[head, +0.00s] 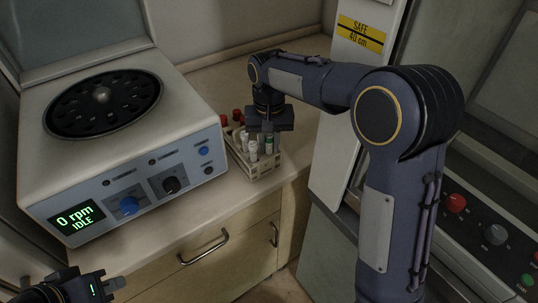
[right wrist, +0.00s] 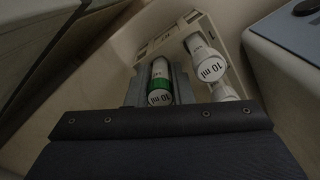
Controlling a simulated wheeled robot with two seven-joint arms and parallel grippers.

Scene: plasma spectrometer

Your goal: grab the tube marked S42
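A small pale rack (head: 262,172) of tubes stands on the counter beside the centrifuge; it also shows in the right wrist view (right wrist: 228,32). My right gripper (head: 267,133) points down over the rack. No S42 mark is legible. My left gripper (head: 104,287) is low at the left, its opening unclear.
The centrifuge (head: 110,150) on the left shows "0 rpm IDLE", its rotor uncovered. A panel with red and grey knobs (head: 455,203) is at the right. A yellow "SAFE 40 cm" sign (head: 361,33) is on the upright behind my right arm.

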